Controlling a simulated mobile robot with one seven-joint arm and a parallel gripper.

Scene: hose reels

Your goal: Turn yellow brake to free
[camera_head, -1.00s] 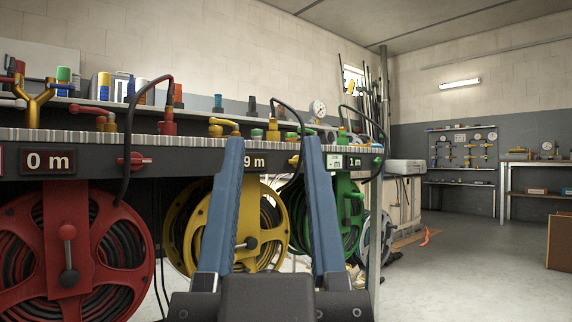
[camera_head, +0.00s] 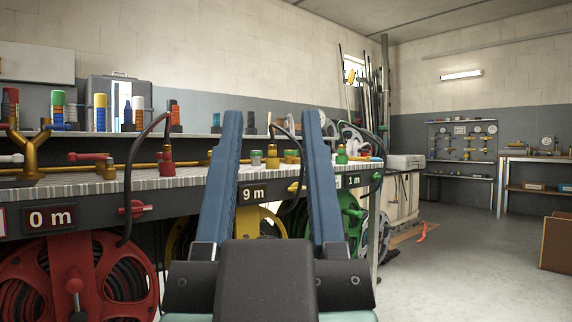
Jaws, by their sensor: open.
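The yellow hose reel (camera_head: 265,223) hangs below, largely hidden by my gripper. My gripper (camera_head: 272,118) is open and empty, with two blue fingers pointing up and away. The fingers overlap the bench in the picture, and I see no contact with the brake.
A red reel (camera_head: 107,268) with a red lever (camera_head: 135,207) is at left. A green reel (camera_head: 351,218) with a green knob (camera_head: 377,177) is right. A black hose (camera_head: 129,190) loops over the bench edge. Open floor (camera_head: 460,265) lies at right.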

